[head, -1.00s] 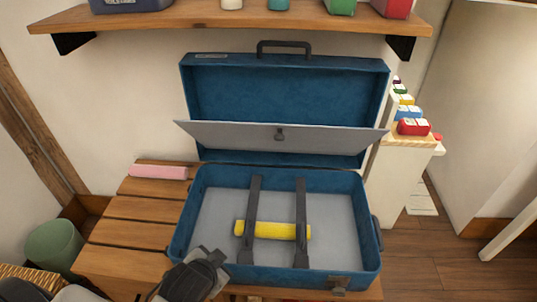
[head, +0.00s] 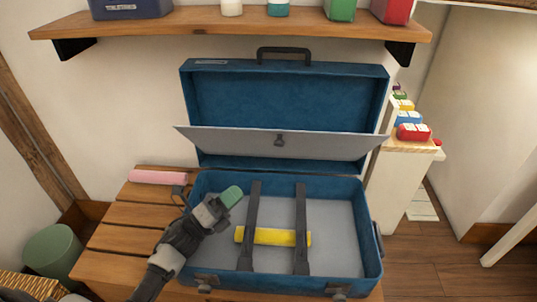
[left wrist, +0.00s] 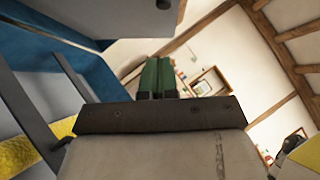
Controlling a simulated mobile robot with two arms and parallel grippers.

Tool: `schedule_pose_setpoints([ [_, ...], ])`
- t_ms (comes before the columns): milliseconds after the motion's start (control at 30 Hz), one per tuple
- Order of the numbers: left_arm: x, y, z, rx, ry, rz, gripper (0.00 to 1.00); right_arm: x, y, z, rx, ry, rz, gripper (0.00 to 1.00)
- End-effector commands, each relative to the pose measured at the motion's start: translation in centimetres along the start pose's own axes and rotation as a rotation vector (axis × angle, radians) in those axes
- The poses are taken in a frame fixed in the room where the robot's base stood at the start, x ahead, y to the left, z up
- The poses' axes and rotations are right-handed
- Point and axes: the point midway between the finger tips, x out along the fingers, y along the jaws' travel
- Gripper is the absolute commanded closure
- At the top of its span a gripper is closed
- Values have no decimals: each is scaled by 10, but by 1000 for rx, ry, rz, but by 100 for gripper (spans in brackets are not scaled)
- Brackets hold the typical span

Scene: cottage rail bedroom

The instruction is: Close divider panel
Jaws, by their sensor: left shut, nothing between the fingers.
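The grey divider panel (head: 235,141) hangs from the raised lid (head: 290,98) of a blue suitcase and juts out tilted over the open base (head: 370,215). A small dark latch (head: 279,140) sits at its middle. The panel's grey edge also shows at the top of the left wrist view (left wrist: 130,15). My left gripper (head: 233,194) is shut and empty, above the left side of the base and below the panel, apart from it. Its green fingertips show in the left wrist view (left wrist: 157,78). My right gripper is not in view.
Two dark straps (head: 301,225) cross a yellow roll (head: 272,237) in the base. The suitcase stands on a slatted wooden bench (head: 125,235) with a pink roll (head: 158,177). A wooden shelf (head: 230,22) with containers is above. A white cabinet (head: 395,180) stands at right.

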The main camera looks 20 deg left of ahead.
Motion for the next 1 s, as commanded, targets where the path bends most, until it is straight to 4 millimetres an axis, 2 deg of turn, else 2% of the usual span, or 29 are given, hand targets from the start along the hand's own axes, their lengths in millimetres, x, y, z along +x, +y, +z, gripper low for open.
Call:
schedule_pose_setpoints([
  [167,2,-2,-2,55,56,-43,100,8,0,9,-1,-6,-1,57],
  [267,12,-3,-3,56,59,-46,100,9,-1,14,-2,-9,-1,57],
  [700,100,-8,-8,53,56,-46,100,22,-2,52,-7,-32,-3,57],
  [1000,126,-8,16,54,57,-42,100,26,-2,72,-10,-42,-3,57],
])
